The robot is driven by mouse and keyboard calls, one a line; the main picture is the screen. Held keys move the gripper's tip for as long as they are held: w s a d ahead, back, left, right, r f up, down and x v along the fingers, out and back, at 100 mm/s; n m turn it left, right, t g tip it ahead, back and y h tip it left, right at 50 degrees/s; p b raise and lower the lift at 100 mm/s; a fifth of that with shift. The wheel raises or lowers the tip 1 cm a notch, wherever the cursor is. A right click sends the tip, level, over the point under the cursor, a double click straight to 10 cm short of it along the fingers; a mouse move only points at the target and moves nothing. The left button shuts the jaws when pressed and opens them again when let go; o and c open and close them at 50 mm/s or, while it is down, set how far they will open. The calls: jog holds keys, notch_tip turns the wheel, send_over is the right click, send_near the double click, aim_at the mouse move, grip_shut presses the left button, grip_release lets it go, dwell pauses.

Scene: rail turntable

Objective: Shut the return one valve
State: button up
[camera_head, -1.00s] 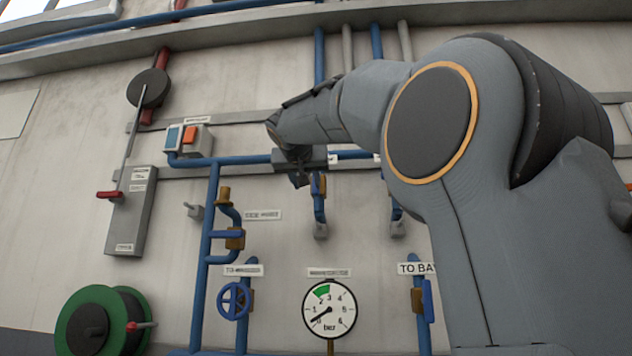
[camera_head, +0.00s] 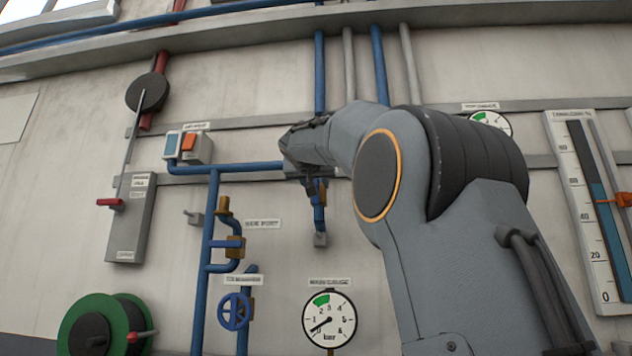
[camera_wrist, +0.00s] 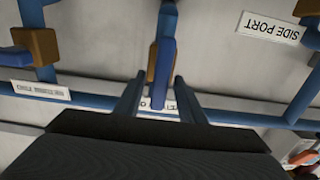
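A valve with a blue lever (camera_head: 313,193) and a brass body sits on a vertical blue pipe, partly behind my gripper (camera_head: 308,182). In the wrist view, which is upside down, the blue lever (camera_wrist: 164,62) lies along its pipe, over the brass body (camera_wrist: 152,62). My gripper (camera_wrist: 158,82) is open, with one finger on each side of the lever and gaps visible on both sides. A white label (camera_wrist: 157,103) shows between the fingers, mostly covered, so I cannot read its name. Whether the fingers overlap the lever in depth is unclear.
The side port valve (camera_head: 233,243) and a blue handwheel (camera_head: 234,311) are at lower left. The main gauge (camera_head: 329,319) is below. A horizontal blue pipe (camera_head: 240,167) runs left of my gripper. A lever panel (camera_head: 132,215) stands farther left. My arm covers the wall right of centre.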

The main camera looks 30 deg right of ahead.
grip_shut()
jog(key=shift+f+b, duration=0.1)
jog(key=shift+b, duration=0.25)
jog(key=m+b, duration=0.2)
jog(key=b, duration=0.1)
jog(key=shift+d+f+m, duration=0.15)
jog(key=shift+m, duration=0.25)
jog(key=m+b, duration=0.3)
jog(key=shift+s+d+m, duration=0.15)
jog(key=shift+d+m, duration=0.05)
jog(key=shift+m, duration=0.1)
jog(key=m+b, duration=0.2)
jog(key=m, duration=0.1)
jog(key=m+b, duration=0.1)
jog(key=m, duration=0.1)
jog(key=shift+s+d+f, duration=0.15)
jog(key=shift+d+f, duration=0.05)
jog(key=shift+f, duration=0.05)
jog(key=m, duration=0.2)
jog(key=m+b, duration=0.1)
jog(key=m, duration=0.3)
jog(key=shift+s+f+m+b, duration=0.1)
jog(key=shift+f+m+b, duration=0.2)
jog(key=shift+b, duration=0.1)
